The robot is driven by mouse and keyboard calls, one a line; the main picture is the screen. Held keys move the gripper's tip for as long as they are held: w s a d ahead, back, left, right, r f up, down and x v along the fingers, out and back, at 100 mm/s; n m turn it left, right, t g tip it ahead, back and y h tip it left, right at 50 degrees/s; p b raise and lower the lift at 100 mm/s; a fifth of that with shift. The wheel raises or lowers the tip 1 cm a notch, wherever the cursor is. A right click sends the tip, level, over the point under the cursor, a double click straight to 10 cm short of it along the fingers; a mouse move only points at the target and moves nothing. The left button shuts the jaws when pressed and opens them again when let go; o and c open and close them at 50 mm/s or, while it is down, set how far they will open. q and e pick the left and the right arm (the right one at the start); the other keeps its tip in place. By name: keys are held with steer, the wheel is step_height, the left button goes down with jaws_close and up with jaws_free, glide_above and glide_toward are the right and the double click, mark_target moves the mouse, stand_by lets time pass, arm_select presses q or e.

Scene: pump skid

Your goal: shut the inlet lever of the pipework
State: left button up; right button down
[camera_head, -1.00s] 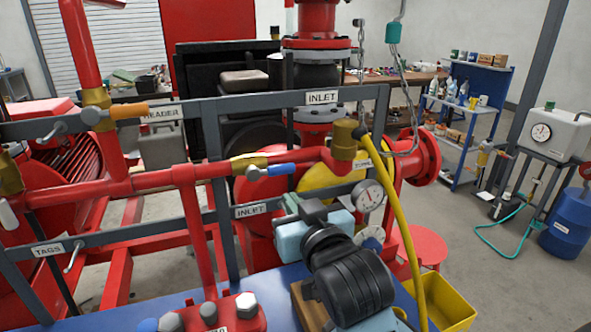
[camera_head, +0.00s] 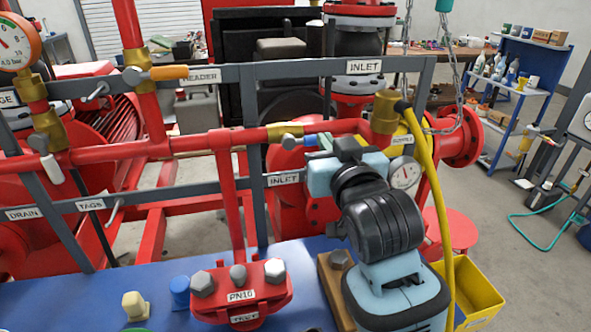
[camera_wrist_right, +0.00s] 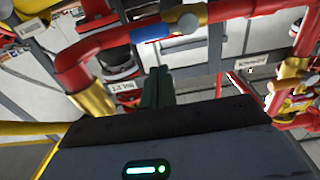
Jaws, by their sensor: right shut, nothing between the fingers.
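The inlet lever (camera_head: 310,140) has a blue handle on a brass valve (camera_head: 286,131) in the horizontal red pipe, above an INLET label (camera_head: 283,179). The handle lies roughly along the pipe, pointing right. In the right wrist view the blue handle (camera_wrist_right: 152,33) shows whole, with its pale hub to the right. My right gripper (camera_head: 323,142) is shut and empty, close to the handle's free end and partly covering it in the head view. In the right wrist view its dark green fingers (camera_wrist_right: 158,72) point at the handle; contact is unclear. My left gripper is not in view.
A yellow hose (camera_head: 436,190) hangs from a brass fitting (camera_head: 385,112), close right of my arm. A gauge (camera_head: 404,173) sits beside my wrist. Grey rails cross above and below the pipe. An orange-handled lever (camera_head: 165,72) is at upper left. A red PN10 block (camera_head: 240,292) stands on the blue bench.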

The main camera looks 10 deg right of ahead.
steer(key=shift+w+d+f, duration=0.1)
steer(key=shift+w+f, duration=0.3)
steer(key=shift+w, duration=0.8)
steer(key=shift+w+d+f, duration=0.15)
steer(key=shift+w+f, duration=0.2)
steer(key=shift+w, duration=0.9)
steer(key=shift+w+d+f, duration=0.1)
steer(key=shift+w+f, duration=0.3)
steer(key=shift+w, duration=0.8)
steer(key=shift+f, duration=1.25)
steer(key=f, duration=0.1)
steer(key=a+f, duration=0.1)
steer(key=f, duration=0.1)
steer(key=a+f, duration=0.1)
steer(key=shift+a+f, duration=0.15)
steer(key=shift+s, duration=0.1)
